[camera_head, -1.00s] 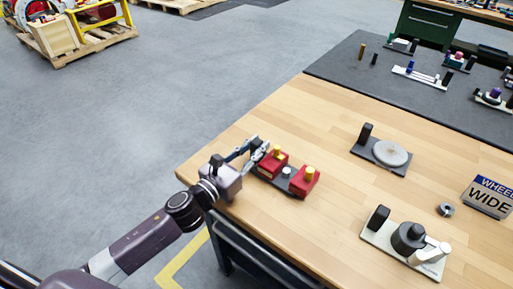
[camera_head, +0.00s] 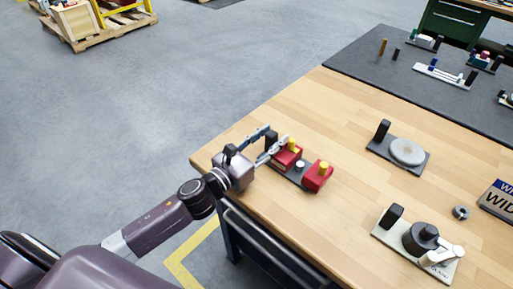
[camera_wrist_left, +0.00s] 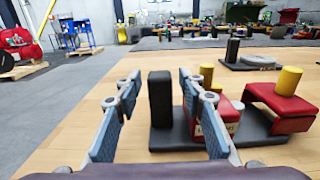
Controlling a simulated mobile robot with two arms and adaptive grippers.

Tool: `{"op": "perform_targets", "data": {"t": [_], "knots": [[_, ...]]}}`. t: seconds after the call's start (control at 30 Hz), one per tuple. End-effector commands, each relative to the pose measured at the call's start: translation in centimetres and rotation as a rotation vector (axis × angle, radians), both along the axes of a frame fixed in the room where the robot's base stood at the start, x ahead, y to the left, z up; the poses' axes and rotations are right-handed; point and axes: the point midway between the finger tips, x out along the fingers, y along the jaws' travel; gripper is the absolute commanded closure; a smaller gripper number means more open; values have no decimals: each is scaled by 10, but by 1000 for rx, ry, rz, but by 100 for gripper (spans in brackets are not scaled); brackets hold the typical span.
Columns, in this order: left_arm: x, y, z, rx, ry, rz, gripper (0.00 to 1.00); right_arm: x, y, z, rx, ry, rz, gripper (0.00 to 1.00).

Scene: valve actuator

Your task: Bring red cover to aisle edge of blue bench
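Two red covers with yellow knobs sit on a dark base plate near the left edge of the wood-topped bench (camera_head: 345,130): a near one (camera_head: 318,177) and one closer to my gripper (camera_head: 287,158). A black post (camera_wrist_left: 160,98) stands at the base's left end. My left gripper (camera_head: 268,141) reaches in from the left over the bench edge, its fingers apart. In the left wrist view the black post shows between the fingers (camera_wrist_left: 160,115), and the right finger partly hides the closer red cover (camera_wrist_left: 226,112). I cannot tell whether it touches. My right gripper is not in view.
A disc fixture (camera_head: 407,152), a white-based fixture (camera_head: 388,238), a metal nut (camera_head: 461,212) and a sign (camera_head: 498,199) stand farther right. A dark mat (camera_head: 400,75) with several fixtures covers the far end. Wood near the left edge beyond the gripper is clear.

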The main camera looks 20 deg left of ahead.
Motion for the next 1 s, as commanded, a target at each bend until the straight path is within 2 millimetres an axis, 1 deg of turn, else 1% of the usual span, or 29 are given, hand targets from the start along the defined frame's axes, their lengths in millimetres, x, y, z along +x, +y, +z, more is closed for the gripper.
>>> {"op": "perform_targets", "data": {"t": [0.07, 0.4, 0.6, 0.8, 1.0], "knots": [[-10, 3, -5, 1, 5, 0, 63, 0, 0, -4, 0, 0, 0, 60], [-61, 22, -5, 1, 5, -1, 63, 0, -1, -18, -1, 0, 0, 60], [-87, 31, -5, -1, 4, 0, 63, 0, -2, -25, -3, -1, 1, 60], [-103, 37, -3, 0, 3, 1, 63, 0, -4, -30, -5, -1, 2, 60], [-109, 39, -2, 0, 2, 0, 63, 0, -4, -31, -5, -1, 2, 60]]}}
